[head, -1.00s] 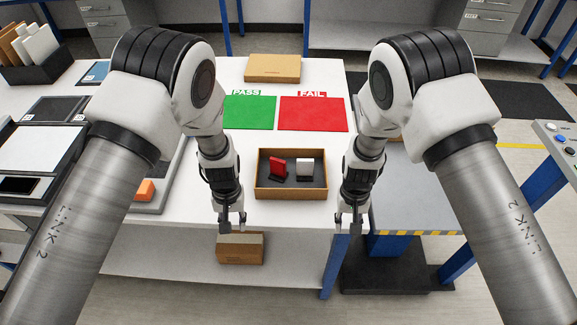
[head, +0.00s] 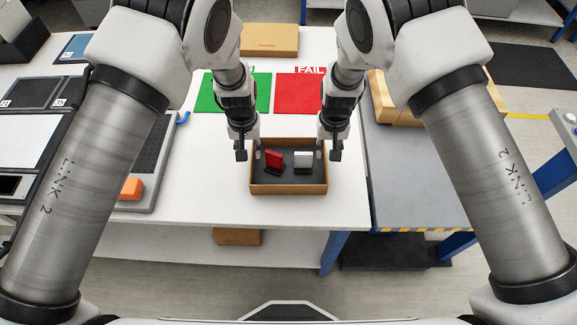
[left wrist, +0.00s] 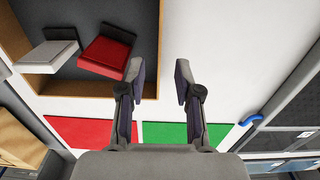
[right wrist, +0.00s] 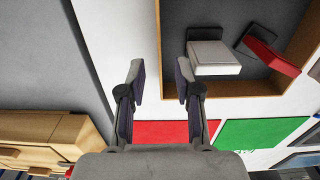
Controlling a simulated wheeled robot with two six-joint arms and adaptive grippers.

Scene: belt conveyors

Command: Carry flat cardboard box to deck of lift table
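A shallow open cardboard box (head: 289,187) with a dark inside stands near the front edge of the white table. It holds a red item (head: 274,160) and a white item (head: 304,160). My left gripper (head: 241,154) is at its left wall and my right gripper (head: 335,154) at its right wall. In the left wrist view my left gripper (left wrist: 160,72) is open, and a box wall shows between its fingers. In the right wrist view my right gripper (right wrist: 159,72) is open, likewise with a wall between its fingers. The grey lift table deck (head: 415,190) is at the right.
A closed cardboard box (head: 269,40) lies at the back. Green (head: 240,92) and red (head: 297,95) mats lie behind the open box. A wooden piece (head: 395,112) occupies the deck's far part; its front is clear. Another box (head: 237,237) sits under the table.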

